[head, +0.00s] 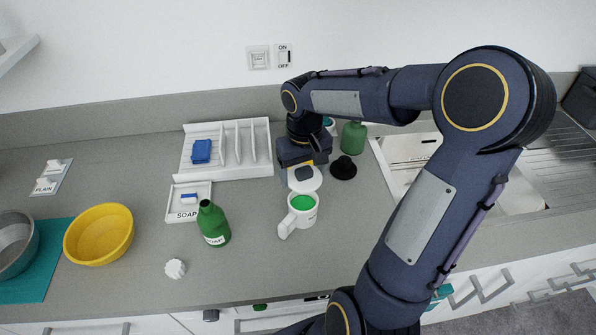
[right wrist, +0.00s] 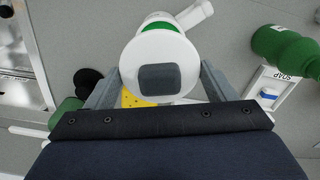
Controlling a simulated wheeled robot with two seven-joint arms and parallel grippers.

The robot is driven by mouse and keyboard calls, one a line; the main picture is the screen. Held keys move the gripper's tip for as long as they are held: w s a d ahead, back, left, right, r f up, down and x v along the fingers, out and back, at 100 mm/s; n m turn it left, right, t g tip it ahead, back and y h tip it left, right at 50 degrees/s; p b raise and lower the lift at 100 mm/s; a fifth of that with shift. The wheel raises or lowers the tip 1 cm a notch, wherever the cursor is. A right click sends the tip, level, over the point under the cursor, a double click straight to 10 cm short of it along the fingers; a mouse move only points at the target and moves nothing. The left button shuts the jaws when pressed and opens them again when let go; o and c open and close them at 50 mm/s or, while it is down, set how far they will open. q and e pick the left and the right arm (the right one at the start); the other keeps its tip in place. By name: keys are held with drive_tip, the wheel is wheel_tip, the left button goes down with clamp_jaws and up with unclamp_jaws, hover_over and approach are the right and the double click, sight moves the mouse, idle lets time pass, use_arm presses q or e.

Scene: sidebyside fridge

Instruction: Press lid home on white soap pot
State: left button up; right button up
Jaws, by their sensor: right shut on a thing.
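The white soap pot (head: 297,218) stands on the counter with its mouth open and green contents showing; its white handle points toward the lower left. In the right wrist view the pot (right wrist: 195,13) is partly hidden behind the lid. The lid (head: 311,184) is a white disc with a dark grey knob. My right gripper (head: 303,172) is shut on the lid, whose disc (right wrist: 130,60) shows between the two fingers. The lid is held just behind the pot's mouth in the head view, not covering it; its height is hard to tell. My left gripper is not in view.
A green soap bottle (head: 213,225) stands left of the pot, near a white soap tray (head: 175,214). A black object (head: 343,168) and green bottle (head: 354,138) are right of my gripper. A white rack (head: 262,140), yellow bowl (head: 100,235) and small white knob (head: 175,268) lie left. The counter before the pot is clear.

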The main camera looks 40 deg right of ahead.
sight(303, 188)
drive_tip(key=shift+f, duration=0.1)
drive_tip(key=shift+f+b, duration=2.4)
drive_tip(key=shift+f, duration=0.4)
drive_tip(key=shift+f, duration=1)
drive_tip(key=o, duration=0.9)
drive_tip(key=shift+f, duration=0.1)
drive_tip(key=shift+c, duration=0.2)
wheel_tip(303, 188, up, 8)
drive_tip(key=shift+f, duration=0.1)
